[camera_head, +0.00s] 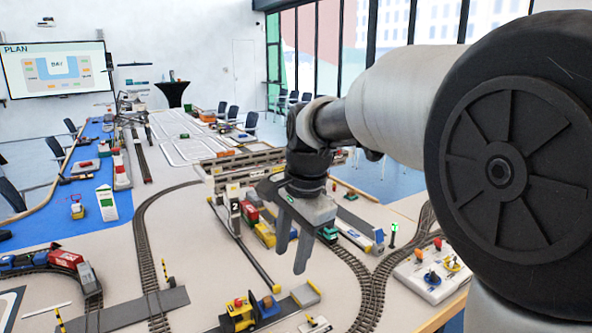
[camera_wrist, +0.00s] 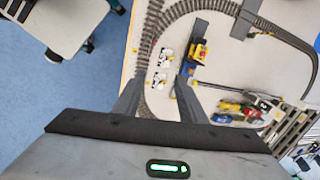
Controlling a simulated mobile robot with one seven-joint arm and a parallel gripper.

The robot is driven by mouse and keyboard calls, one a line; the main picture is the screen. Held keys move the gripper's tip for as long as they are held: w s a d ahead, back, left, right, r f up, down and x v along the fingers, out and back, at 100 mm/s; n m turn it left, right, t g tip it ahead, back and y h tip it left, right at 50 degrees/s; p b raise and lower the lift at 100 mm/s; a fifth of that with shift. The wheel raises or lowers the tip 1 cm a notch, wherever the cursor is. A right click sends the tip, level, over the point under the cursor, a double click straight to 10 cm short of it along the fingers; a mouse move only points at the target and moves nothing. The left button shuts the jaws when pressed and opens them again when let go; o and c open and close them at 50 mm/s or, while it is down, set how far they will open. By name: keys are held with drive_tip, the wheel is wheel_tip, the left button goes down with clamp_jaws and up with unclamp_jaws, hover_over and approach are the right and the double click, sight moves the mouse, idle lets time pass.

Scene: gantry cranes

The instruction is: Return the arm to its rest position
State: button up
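My gripper (camera_head: 291,257) hangs from my arm above the model railway table, right of the middle in the head view. Its two fingers point down and stand apart, with nothing between them. In the wrist view the fingers of my gripper (camera_wrist: 158,84) also show apart and empty, with the table and a curved track below. My arm reaches in from the right side of the head view and is bent down at the wrist. My arm's large round joint hides the right edge of that view.
A yellow vehicle (camera_head: 240,314) with a blue load stands below my gripper. A grey gantry (camera_head: 250,163) stands behind it. A white control board (camera_head: 432,275) with coloured knobs lies at right. A red and blue train (camera_head: 48,261) stands on the left track.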

drive_tip(key=s+d+r+n+t+p, duration=0.1)
drive_tip(key=s+d+n, duration=0.4)
drive_tip(key=s, duration=0.5)
drive_tip(key=s+d+r+n+t+h+p, duration=0.1)
drive_tip(key=s+d+r+n+t+p, duration=0.1)
drive_tip(key=s+d+n, duration=0.3)
drive_tip(key=s+d, duration=0.4)
drive_tip(key=s, duration=0.1)
drive_tip(key=shift+d+r+t+h, duration=0.3)
drive_tip(key=shift+d+r+t, duration=0.05)
drive_tip(key=shift+d+t, duration=0.05)
